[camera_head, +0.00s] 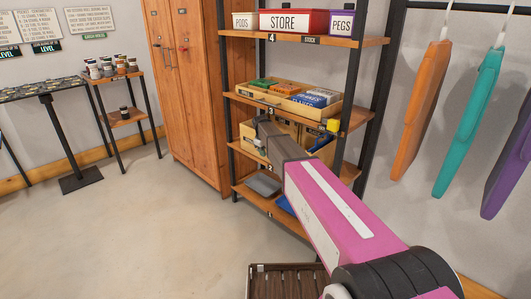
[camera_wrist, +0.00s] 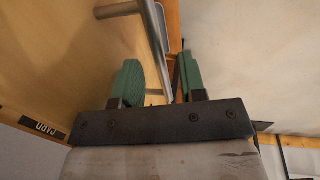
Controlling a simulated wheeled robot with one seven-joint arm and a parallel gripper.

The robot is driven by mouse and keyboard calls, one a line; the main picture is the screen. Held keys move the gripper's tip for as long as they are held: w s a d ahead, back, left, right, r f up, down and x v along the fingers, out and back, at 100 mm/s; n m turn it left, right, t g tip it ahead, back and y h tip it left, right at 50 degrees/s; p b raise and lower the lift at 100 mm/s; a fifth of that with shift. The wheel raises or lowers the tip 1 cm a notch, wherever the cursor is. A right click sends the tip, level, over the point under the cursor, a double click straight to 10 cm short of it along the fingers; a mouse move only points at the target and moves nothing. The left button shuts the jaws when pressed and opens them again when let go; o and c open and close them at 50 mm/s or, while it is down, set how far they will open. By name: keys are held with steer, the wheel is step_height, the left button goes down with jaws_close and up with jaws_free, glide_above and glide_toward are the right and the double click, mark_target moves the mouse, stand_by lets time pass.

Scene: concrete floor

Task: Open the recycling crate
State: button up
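My gripper (camera_head: 260,143) reaches to a light wooden crate (camera_head: 246,131) on a middle shelf of the rack. In the wrist view, my gripper (camera_wrist: 161,75) has its green fingers apart, one on each side of a grey metal handle bar (camera_wrist: 152,30). The bar runs between the fingers, with gaps showing; I cannot tell whether either finger touches it. The wooden face (camera_wrist: 60,70) fills the left side, with an upside-down dark label (camera_wrist: 45,128) that seems to read CARD. My wrist hides much of the crate in the head view.
The shelf above holds a wooden tray (camera_head: 250,102) with colored boxes. A STORE box (camera_head: 293,22) stands on top. A brown wooden cabinet (camera_head: 190,90) is on the left, and hanging boards (camera_head: 421,110) are on the right. A slatted crate (camera_head: 285,268) is below my arm.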

steer(key=shift+f, duration=0.15)
steer(key=shift+c, duration=0.3)
jaws_close()
steer(key=s+a, duration=2.1)
steer(key=shift+s+a, duration=0.2)
steer(key=shift+s, duration=0.1)
steer(key=shift+o, duration=0.3)
jaws_free()
step_height(320, 180, up, 11)
steer(key=s+a, duration=0.1)
steer(key=shift+s+a+f, duration=0.2)
steer(key=shift+s+a, duration=0.05)
